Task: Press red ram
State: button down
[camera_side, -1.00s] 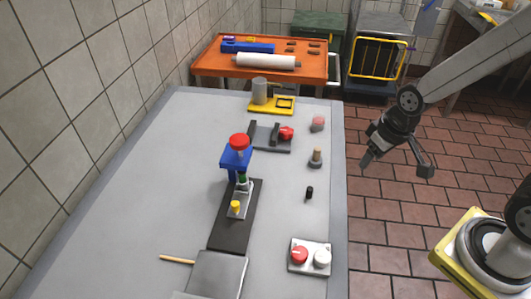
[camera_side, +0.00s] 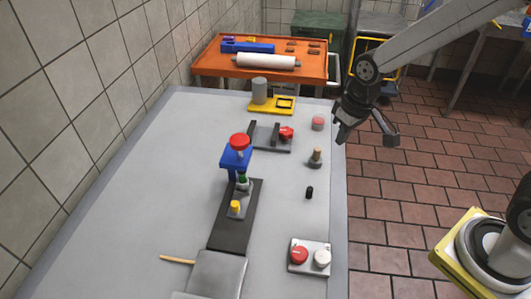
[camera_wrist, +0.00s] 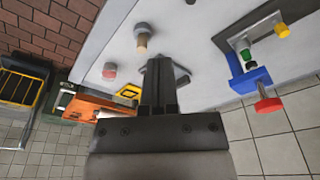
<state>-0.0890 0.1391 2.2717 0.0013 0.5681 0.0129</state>
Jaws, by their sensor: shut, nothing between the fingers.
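The red ram (camera_side: 239,141) is a round red cap on top of a blue press frame (camera_side: 236,158) standing on the grey worktable. Under the frame are a green piece (camera_side: 242,181) and a yellow piece (camera_side: 235,207) on a dark strip. In the wrist view the red ram (camera_wrist: 268,104) and the blue frame (camera_wrist: 250,79) show at the right. My gripper (camera_side: 341,138) is shut and empty, high near the table's right edge and well to the right of the ram. In the wrist view my gripper (camera_wrist: 157,64) shows its fingers together.
A grey clamp with a red knob (camera_side: 286,133), a pink-red button (camera_side: 318,123), a brown-topped peg (camera_side: 315,158) and a small black piece (camera_side: 309,192) stand on the right half. A panel (camera_side: 309,269) with red and white buttons is in front. A yellow fixture (camera_side: 286,105) is behind.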

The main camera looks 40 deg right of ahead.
jog(key=w+a+r+n+g, duration=0.1)
jog(key=w+a+r, duration=0.1)
jog(key=w+a, duration=0.25)
jog(key=w+a+r+n, duration=0.1)
jog(key=w+a+r, duration=0.2)
jog(key=w+a, duration=0.15)
notch_tip(320, 180, up, 3)
jog(key=n+g, duration=0.1)
jog(key=g, duration=0.1)
send_over(237, 138)
jog(key=d, duration=0.1)
jog(key=shift+w+d+r+h, duration=0.1)
jog(key=shift+w+r+h, duration=0.1)
jog(key=shift+w+h, duration=0.1)
jog(key=shift+w+a+r, duration=0.15)
jog(key=shift+a+r, duration=0.2)
jog(key=shift+a, duration=0.45)
jog(key=shift+f, duration=0.15)
jog(key=shift+s+d+f, duration=0.1)
jog(key=shift+s+f, duration=0.1)
jog(key=shift+f, duration=1.5)
jog(key=shift+s+d+f, duration=0.1)
jog(key=shift+s+f, duration=0.05)
jog(key=shift+f, duration=1.5)
